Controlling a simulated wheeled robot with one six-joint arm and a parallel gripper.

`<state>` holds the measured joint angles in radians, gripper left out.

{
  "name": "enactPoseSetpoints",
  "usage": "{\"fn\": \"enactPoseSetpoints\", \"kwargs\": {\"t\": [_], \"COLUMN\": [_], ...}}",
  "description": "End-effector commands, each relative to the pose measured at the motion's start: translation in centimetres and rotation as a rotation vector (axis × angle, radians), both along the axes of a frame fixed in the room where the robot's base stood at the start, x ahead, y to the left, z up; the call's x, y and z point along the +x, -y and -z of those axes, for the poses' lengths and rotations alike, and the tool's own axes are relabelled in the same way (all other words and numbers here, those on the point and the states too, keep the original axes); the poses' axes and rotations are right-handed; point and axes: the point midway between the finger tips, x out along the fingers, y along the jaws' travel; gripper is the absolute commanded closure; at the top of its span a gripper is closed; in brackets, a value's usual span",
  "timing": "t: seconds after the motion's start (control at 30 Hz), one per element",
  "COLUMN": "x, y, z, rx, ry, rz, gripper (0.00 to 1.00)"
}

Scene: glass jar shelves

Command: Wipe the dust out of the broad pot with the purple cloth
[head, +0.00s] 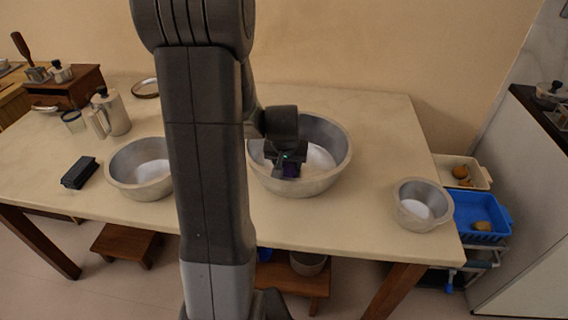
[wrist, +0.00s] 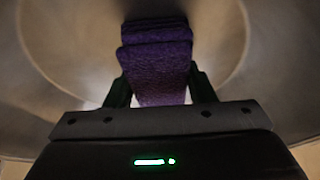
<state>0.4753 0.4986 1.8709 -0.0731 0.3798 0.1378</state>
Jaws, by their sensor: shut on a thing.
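The broad pot (head: 338,158) is a wide grey metal bowl on the table, right of my arm in the head view. My gripper (head: 289,168) is down inside it, shut on the folded purple cloth (head: 291,173). In the wrist view the cloth (wrist: 155,62) sits between the two fingers of my gripper (wrist: 160,88), with the pot's curved inner wall (wrist: 60,45) around it. Whether the cloth touches the pot's floor is not clear. A pale patch shows on the pot's floor; I cannot tell dust from shine.
Another metal bowl (head: 125,180) stands left of my arm, and a smaller one (head: 421,207) near the right table edge. A blue crate (head: 478,208) stands beyond the table's right end.

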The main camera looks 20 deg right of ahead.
Motion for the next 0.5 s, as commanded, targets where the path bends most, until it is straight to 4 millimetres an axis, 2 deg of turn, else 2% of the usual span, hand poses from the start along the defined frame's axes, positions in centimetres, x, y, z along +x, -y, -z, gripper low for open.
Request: {"fn": "enactPoseSetpoints", "kwargs": {"t": [0.23,0.5], "x": [1.0,1.3], "y": [2.0,2.6], "z": [-0.1,0.0], "rx": [0.000,-0.001], "ry": [0.000,0.001], "rz": [0.001,-0.001], "gripper": [0.69,0.69]}}
